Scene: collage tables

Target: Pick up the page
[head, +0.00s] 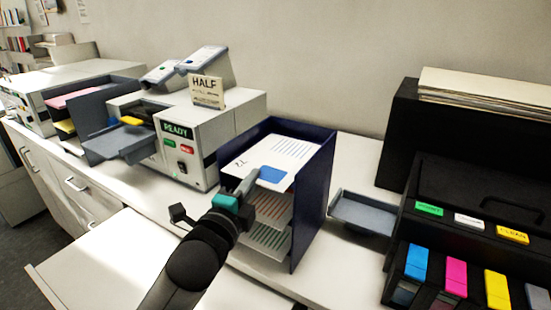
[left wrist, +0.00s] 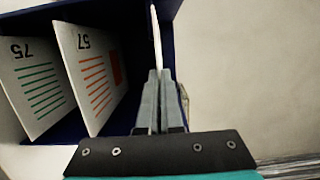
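A white page with blue lines and a blue block (head: 290,150) lies level at the top of a navy open-fronted sorter (head: 312,200). Its printed number looks like 72. My left gripper (head: 252,181) reaches in from the front at this page's near edge. In the left wrist view the page shows edge-on as a thin white strip (left wrist: 156,38), and the left gripper's fingers (left wrist: 157,80) are closed together on it. Below it in the sorter are a page with orange lines, marked 57 (left wrist: 90,75), and a page with green lines, marked 75 (left wrist: 35,85). My right gripper is not in view.
A grey machine with a READY panel (head: 187,170) and a HALF sign (head: 207,91) stands left of the sorter. A grey tray (head: 362,213) and a black unit with coloured cartridges (head: 470,205) are at the right. A pale surface (head: 105,265) is clear at front left.

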